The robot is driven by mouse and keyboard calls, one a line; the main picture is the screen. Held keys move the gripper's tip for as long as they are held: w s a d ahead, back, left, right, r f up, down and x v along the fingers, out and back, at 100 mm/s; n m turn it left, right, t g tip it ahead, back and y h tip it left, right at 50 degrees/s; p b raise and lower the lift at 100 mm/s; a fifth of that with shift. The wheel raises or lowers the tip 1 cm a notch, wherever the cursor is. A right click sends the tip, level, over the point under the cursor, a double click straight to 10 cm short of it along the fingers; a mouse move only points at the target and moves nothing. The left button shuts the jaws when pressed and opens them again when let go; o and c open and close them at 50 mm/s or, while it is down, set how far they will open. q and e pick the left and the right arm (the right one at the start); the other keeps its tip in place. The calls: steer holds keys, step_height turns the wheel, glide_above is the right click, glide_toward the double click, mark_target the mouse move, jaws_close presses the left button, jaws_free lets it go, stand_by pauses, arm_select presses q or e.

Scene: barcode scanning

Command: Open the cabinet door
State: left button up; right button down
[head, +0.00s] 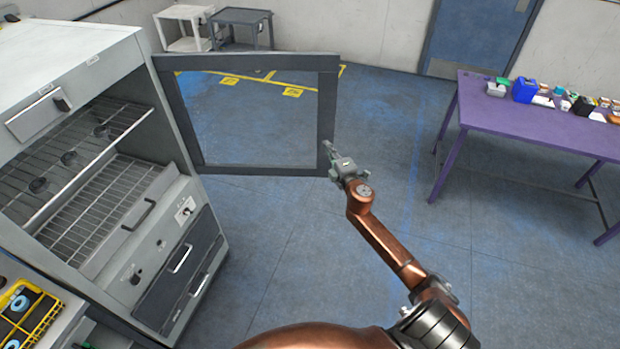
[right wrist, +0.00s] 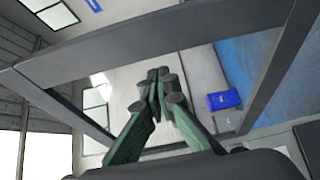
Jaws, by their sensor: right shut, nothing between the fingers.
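The cabinet (head: 100,60) stands at the left in the head view, with wire shelves inside. Its door (head: 240,60), a dark grey frame around a clear pane, is swung wide open to the right. My right gripper (head: 326,149) is at the free edge of the door frame, shut and empty; I cannot tell if it touches the frame. In the right wrist view the shut fingers (right wrist: 163,90) show in front of the door frame (right wrist: 190,62). My left gripper is not in view.
A purple table (head: 540,124) with several small items, among them a blue container (head: 524,90), stands at the right. Two carts, one white (head: 187,24) and one grey (head: 242,20), stand behind the door. A yellow basket (head: 25,318) is at the lower left. The floor (head: 400,125) between is clear.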

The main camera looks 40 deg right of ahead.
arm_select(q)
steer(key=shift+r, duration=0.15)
arm_select(e)
steer(key=d+v, duration=0.2)
steer(key=v, duration=1)
steer(key=shift+s, duration=0.7)
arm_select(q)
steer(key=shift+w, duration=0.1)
